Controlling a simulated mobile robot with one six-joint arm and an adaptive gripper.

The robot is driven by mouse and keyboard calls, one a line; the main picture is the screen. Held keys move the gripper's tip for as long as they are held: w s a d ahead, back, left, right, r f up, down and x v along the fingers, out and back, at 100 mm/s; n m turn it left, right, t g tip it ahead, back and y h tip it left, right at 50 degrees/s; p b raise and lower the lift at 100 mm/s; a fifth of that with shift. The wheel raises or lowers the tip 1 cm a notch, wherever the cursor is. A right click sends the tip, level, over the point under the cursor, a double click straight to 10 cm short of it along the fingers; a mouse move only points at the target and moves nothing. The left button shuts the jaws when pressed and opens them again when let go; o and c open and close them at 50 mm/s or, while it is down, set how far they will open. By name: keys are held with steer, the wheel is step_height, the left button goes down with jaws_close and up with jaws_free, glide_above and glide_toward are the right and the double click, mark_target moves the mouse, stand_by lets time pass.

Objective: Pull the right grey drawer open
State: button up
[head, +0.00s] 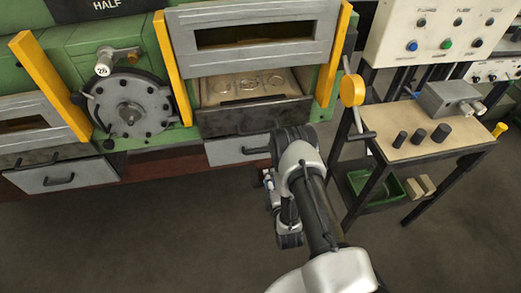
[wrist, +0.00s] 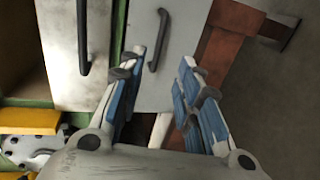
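The right grey drawer (head: 226,153) is a light grey front low on the green furnace, under the dark ledge of the right opening. Its dark bar handle (head: 256,150) is partly behind my arm. In the wrist view the drawer front (wrist: 182,40) looks sideways, with its handle (wrist: 160,42) running up the picture. My gripper (wrist: 163,62) is open, its blue-padded fingers pointing at the drawer. The handle shows between the fingertips, beyond or at them; I cannot tell any contact. The drawer looks shut. In the head view my arm mostly hides the gripper.
The left grey drawer (head: 85,173) sits at far left. A round dial (head: 130,105) is between the furnace openings. A side table (head: 425,135) with black cylinders stands at right, with a green bin (head: 372,187) below. The floor in front is clear.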

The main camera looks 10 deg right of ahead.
mark_target(262, 152)
steer(key=b+x, duration=0.5)
steer(key=x, duration=1.2)
steer(key=shift+w+f+b, duration=0.1)
steer(key=shift+b, duration=0.25)
jaws_close()
